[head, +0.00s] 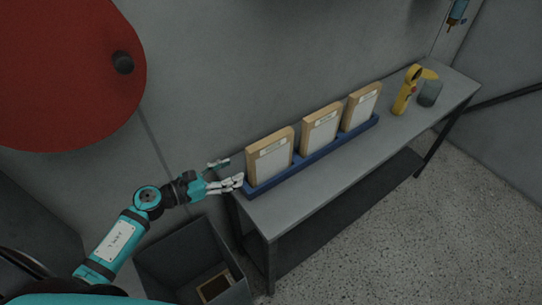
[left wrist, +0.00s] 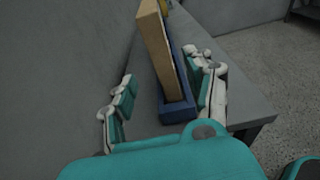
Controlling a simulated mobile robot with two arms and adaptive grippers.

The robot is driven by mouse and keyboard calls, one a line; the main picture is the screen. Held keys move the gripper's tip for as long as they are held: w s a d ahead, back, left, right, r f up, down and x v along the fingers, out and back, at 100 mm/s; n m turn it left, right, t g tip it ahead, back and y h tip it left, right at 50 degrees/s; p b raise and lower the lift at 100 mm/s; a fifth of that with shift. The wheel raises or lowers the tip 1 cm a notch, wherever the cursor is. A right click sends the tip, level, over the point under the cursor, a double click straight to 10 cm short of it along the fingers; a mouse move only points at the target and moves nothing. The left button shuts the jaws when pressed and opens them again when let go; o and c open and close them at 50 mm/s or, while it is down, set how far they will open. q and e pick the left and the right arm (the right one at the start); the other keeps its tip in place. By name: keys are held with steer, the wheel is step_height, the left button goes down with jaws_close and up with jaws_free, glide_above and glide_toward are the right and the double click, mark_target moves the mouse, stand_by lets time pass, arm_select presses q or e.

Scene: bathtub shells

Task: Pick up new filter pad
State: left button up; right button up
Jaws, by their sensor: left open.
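Three filter pads stand upright in a row in a blue rack (head: 318,157) on a grey table. They are the near pad (head: 270,160), the middle pad (head: 320,132) and the far pad (head: 361,108), each with a tan edge and a pale, labelled face. My left gripper (head: 236,171) is open and empty at the rack's near left end, close to the near pad. In the left wrist view, the open fingers (left wrist: 163,72) lie to either side of the near pad (left wrist: 160,50) and the rack end (left wrist: 178,110). Whether they touch it cannot be told. My right gripper is out of view.
A yellow handheld device (head: 406,92) and a grey cup (head: 429,93) stand at the table's far end. A dark bin (head: 165,262) on the floor holds a brown-framed panel (head: 215,287). The wall runs close behind the rack. The table's front strip (head: 330,180) is clear.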

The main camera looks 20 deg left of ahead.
mark_target(248, 164)
arm_select(q)
steer(key=x, duration=0.4)
steer(key=shift+w+d, duration=0.1)
steer(key=shift+x, duration=1.9)
steer(key=shift+w+d+f, duration=0.1)
steer(key=shift+w+d, duration=0.1)
steer(key=shift+w, duration=0.1)
steer(key=x, duration=0.4)
steer(key=shift+d+f, duration=0.15)
steer(key=shift+w+d, duration=0.1)
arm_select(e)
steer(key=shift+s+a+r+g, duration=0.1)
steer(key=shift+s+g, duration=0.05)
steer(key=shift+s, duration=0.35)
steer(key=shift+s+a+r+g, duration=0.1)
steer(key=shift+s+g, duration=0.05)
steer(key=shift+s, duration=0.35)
arm_select(q)
jaws_close()
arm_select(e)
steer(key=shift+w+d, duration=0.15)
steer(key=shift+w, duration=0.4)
